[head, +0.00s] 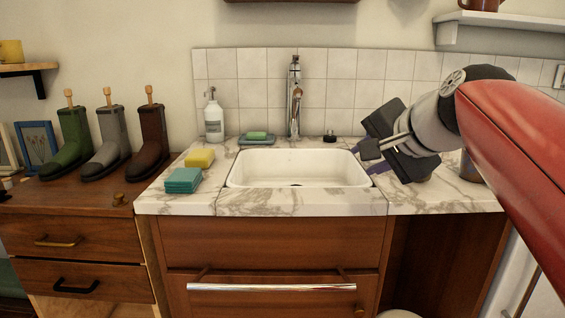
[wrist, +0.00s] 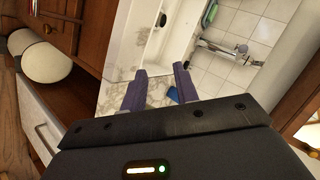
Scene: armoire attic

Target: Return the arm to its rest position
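My arm, with a red link and a grey wrist, reaches in from the right of the head view. My gripper (head: 367,158) is above the right side of the counter, near the right rim of the sink. In the wrist view its two purple fingers (wrist: 160,86) stand apart with nothing between them, so it is open and empty.
The white sink (head: 298,182) is set in a marble counter (head: 262,204), with a faucet (head: 294,95) behind. Yellow (head: 200,157) and teal (head: 183,180) sponges and a soap bottle (head: 213,117) stand left. A shelf (head: 500,20) hangs upper right. A blue item (wrist: 173,94) is unclear.

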